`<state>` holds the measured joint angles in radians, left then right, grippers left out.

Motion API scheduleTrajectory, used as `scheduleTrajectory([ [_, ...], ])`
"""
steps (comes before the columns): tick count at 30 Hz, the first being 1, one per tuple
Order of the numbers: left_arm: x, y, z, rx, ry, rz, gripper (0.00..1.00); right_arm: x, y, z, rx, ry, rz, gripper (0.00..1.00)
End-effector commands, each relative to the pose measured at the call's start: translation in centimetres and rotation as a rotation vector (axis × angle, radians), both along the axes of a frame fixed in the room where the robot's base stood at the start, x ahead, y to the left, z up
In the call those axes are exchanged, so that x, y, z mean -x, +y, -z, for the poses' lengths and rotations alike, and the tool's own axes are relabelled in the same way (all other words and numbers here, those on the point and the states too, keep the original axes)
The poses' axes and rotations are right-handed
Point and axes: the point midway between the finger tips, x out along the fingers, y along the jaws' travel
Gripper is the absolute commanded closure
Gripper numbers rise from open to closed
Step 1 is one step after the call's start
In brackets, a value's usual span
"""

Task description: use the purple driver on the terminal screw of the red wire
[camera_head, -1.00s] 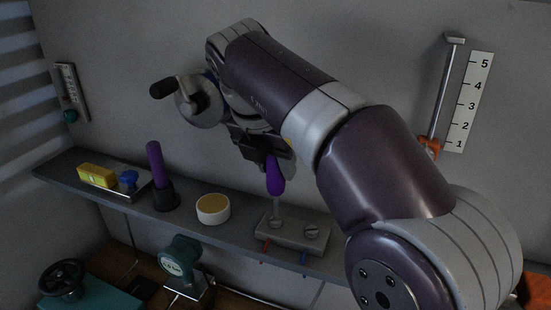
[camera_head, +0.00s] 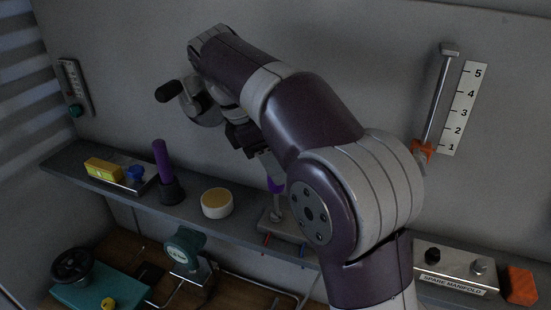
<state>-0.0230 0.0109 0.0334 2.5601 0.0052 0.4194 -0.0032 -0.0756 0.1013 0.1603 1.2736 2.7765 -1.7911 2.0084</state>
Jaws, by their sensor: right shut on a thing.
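My right gripper (camera_head: 266,166) is shut on the purple driver (camera_head: 275,186), which points down over the shelf. My forearm and elbow hide part of the driver. Its lower end is at the left screw of the grey terminal block (camera_head: 266,224), on the red wire's side; I cannot tell whether the tip sits in the slot. The red wire (camera_head: 267,239) comes out of the block's front left. The blue wire (camera_head: 301,251) comes out farther right. My arm hides the block's right part and the other screw. My left gripper is not in view.
On the shelf (camera_head: 120,189) stand a purple rod in a dark holder (camera_head: 163,165), a round tan-topped tub (camera_head: 217,203) and a tray with a yellow block (camera_head: 103,169). A crank handle (camera_head: 168,91) is on the wall behind my wrist. A manifold box (camera_head: 455,275) is at right.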

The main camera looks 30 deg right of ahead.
Motion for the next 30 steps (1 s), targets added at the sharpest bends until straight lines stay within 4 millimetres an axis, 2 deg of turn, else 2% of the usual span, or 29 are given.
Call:
scheduleTrajectory([
  [7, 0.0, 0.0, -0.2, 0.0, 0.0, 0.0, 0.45, 0.0, 0.0, -0.3, -0.001, 0.001, -0.001, 1.0],
  [21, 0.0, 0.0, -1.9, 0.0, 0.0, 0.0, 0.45, 0.0, 0.0, -2.1, -0.001, 0.0, -0.002, 1.0],
  [30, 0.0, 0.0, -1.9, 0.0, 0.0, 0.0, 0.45, 0.0, 0.0, -2.1, -0.001, 0.0, -0.002, 1.0],
])
